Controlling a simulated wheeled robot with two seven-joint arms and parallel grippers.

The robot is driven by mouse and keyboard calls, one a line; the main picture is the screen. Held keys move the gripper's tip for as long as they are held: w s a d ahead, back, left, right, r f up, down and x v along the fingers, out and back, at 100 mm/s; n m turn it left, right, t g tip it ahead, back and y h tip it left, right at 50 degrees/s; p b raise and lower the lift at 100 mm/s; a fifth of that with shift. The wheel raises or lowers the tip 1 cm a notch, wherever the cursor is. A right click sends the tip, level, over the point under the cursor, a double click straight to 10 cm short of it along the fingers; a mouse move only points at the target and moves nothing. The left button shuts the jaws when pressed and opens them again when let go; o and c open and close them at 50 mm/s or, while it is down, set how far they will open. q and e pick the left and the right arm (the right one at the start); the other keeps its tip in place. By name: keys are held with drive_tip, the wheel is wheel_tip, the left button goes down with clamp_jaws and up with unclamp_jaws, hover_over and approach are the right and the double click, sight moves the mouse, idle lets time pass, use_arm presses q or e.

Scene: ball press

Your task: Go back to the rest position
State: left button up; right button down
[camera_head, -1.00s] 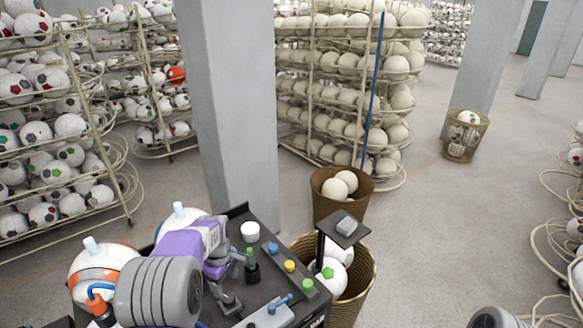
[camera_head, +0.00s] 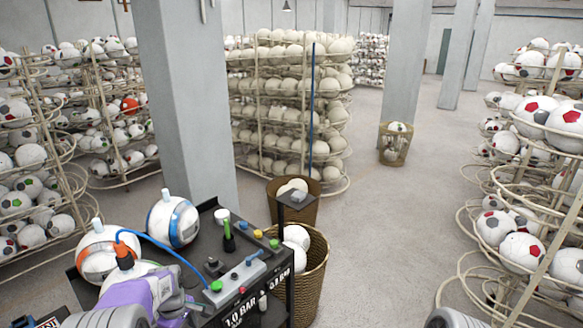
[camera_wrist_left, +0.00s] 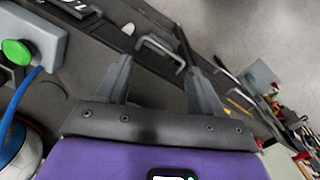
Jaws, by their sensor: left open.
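My left arm, with its purple wrist (camera_head: 140,290), is low at the lower left of the head view, beside the front of the dark cart (camera_head: 240,305). In the left wrist view my left gripper (camera_wrist_left: 157,75) is open and empty, its two fingers apart above a dark surface. A grey box with a green button (camera_wrist_left: 17,52) and a blue hose shows at the left of that view.
Ball racks (camera_head: 290,100) and pillars stand behind. The floor at centre right is clear.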

use_arm(q)
wheel_tip(320, 180, down, 11)
drive_tip(key=w+d+m+b, duration=0.2)
drive_tip(key=d, duration=0.1)
drive_tip(key=s+d+f+m+h+b, duration=0.2)
drive_tip(key=s+d+f+m+b, duration=0.3)
drive_tip(key=s+d+f, duration=0.3)
drive_tip(key=s+d+f+m+h+b, duration=0.2)
drive_tip(key=s+d+f+m+b, duration=0.3)
drive_tip(key=s+f, duration=0.8)
drive_tip(key=d+f+b, duration=0.1)
drive_tip(key=d+f, duration=0.2)
drive_tip(key=f, duration=0.1)
use_arm(e)
wheel_tip(320, 180, down, 14)
drive_tip(key=w, duration=0.2)
drive_tip(key=shift+w+f, duration=0.25)
drive_tip(key=shift+w, duration=0.05)
